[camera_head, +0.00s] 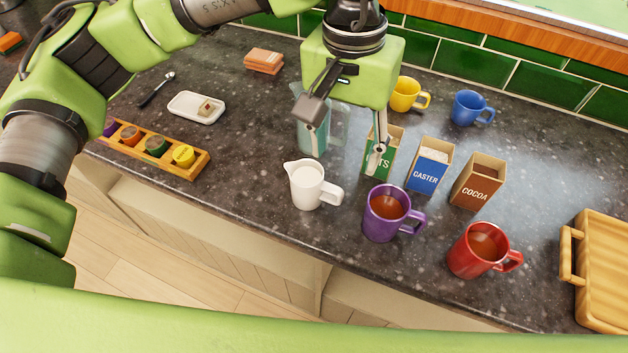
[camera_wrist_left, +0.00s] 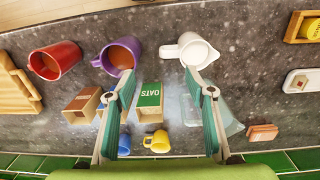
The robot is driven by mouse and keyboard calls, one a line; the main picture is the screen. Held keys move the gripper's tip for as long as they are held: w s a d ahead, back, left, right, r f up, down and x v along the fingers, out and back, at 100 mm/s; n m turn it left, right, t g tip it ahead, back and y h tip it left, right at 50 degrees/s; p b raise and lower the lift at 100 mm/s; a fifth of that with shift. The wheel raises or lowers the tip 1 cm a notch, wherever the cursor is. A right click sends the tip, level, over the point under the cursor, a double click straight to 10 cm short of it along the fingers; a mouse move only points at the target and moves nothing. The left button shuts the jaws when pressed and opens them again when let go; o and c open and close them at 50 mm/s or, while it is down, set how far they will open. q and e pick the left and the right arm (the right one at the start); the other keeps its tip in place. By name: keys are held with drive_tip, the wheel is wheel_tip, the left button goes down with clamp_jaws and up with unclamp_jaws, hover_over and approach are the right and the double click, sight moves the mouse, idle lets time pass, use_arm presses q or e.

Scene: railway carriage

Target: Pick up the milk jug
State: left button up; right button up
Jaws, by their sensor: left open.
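The white milk jug (camera_head: 312,186) stands upright on the dark counter, with its handle to the right and its spout to the left in the head view. It holds something white. It also shows in the left wrist view (camera_wrist_left: 196,52), beyond the fingertip on the right. My left gripper (camera_head: 345,135) is open and empty, pointing down above the counter behind the jug. In the left wrist view its two fingers (camera_wrist_left: 163,85) are spread wide, and neither is around the jug. My right gripper does not show.
A purple mug (camera_head: 385,212) stands close right of the jug, a red mug (camera_head: 480,249) beyond it. A clear pitcher (camera_head: 313,132) and OATS box (camera_head: 383,155) are behind. A wooden rack (camera_head: 190,172) and white dish (camera_head: 183,108) lie left. Bare counter lies left of the jug.

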sight(333, 188)
use_arm(q)
drive_tip(key=f, duration=0.2)
drive_tip(key=f+p, duration=0.1)
drive_tip(key=f, duration=0.2)
drive_tip(key=a+f, duration=0.1)
drive_tip(key=f, duration=0.2)
drive_tip(key=shift+w+p, duration=0.25)
drive_tip(key=shift+p, duration=0.15)
drive_tip(key=f+p, duration=0.1)
drive_tip(key=f, duration=0.1)
drive_tip(key=f+p, duration=0.1)
drive_tip(key=f, duration=0.2)
drive_tip(key=shift+a+p, duration=0.2)
drive_tip(key=shift+p, duration=0.1)
drive_tip(key=shift+f, duration=0.3)
clamp_jaws()
